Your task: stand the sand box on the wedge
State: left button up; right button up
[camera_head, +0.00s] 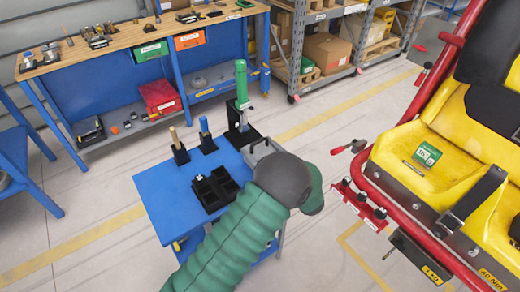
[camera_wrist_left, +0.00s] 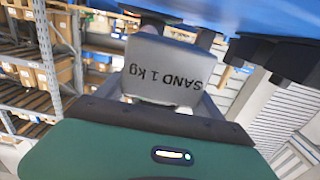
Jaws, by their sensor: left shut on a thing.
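The sand box (camera_wrist_left: 160,72) is a grey block marked "SAND 1 kg", upside down in the left wrist view. My left gripper (camera_wrist_left: 158,98) is shut on it. In the head view, my left gripper (camera_head: 262,150) is at the right edge of the small blue table (camera_head: 160,205), mostly hidden by my green arm. I cannot tell whether the box touches the table. A green block (camera_head: 427,154) with a white label sits on the yellow seat (camera_head: 405,150). I cannot make out for certain which thing is the wedge. My right gripper is not in view.
The blue table holds a black compartment tray (camera_head: 214,190), a green bottle-like tool (camera_head: 241,85) on a black stand, and two small holders. The red rail (camera_head: 395,205) of the car borders the seat. Floor between table and car is clear.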

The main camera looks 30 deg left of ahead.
pick_arm(q)
jog(key=s+d+r, duration=0.1)
jog(key=s+d, duration=0.2)
jog(key=s, duration=0.3)
jog(key=s+d, duration=0.3)
jog(key=s, duration=0.4)
jog(key=shift+d+r, duration=0.3)
jog(key=shift+r, duration=0.05)
jog(key=shift+s, duration=0.1)
dwell(0.3)
